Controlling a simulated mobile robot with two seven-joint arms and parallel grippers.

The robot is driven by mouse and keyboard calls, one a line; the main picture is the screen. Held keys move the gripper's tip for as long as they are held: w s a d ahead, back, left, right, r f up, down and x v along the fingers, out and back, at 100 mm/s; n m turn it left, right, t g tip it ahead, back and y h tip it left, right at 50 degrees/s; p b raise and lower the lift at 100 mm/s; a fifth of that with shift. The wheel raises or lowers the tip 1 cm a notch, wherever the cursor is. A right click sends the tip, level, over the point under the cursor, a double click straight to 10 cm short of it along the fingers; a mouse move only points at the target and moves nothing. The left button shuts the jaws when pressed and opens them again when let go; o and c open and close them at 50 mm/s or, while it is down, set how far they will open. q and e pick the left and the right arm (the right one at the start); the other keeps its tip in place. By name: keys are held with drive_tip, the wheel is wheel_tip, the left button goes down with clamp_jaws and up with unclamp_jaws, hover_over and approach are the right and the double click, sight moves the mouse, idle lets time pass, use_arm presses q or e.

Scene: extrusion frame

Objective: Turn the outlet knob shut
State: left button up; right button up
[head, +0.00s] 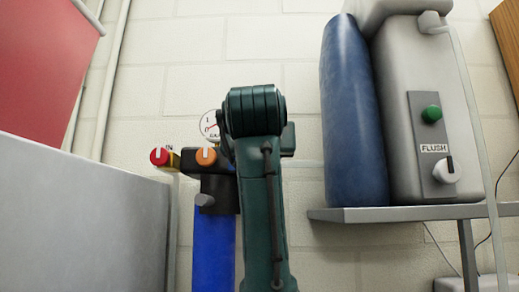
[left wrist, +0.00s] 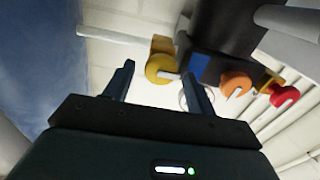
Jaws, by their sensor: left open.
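A yellow knob (left wrist: 160,68) with a white pointer bar shows in the left wrist view, with no readable label. My left gripper (left wrist: 158,77) is open, its fingertips to either side of the knob in that picture; I see no contact. In the head view my arm hides the yellow knob and the gripper. An orange knob (head: 206,156) sits on the dark head of a blue cylinder (head: 213,250). A red knob (head: 159,156) marked IN is to its left. Both also show in the left wrist view, orange (left wrist: 235,84) and red (left wrist: 284,95). My right gripper is not in view.
A round gauge (head: 209,124) is partly behind my arm. A shelf (head: 400,213) at right holds a blue tank (head: 353,115) and a grey unit (head: 398,60) with a FLUSH knob (head: 446,170). A grey panel (head: 85,215) stands at lower left.

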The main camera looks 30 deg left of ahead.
use_arm(q)
drive_tip(key=c, duration=1)
drive_tip(key=shift+o, duration=0.2)
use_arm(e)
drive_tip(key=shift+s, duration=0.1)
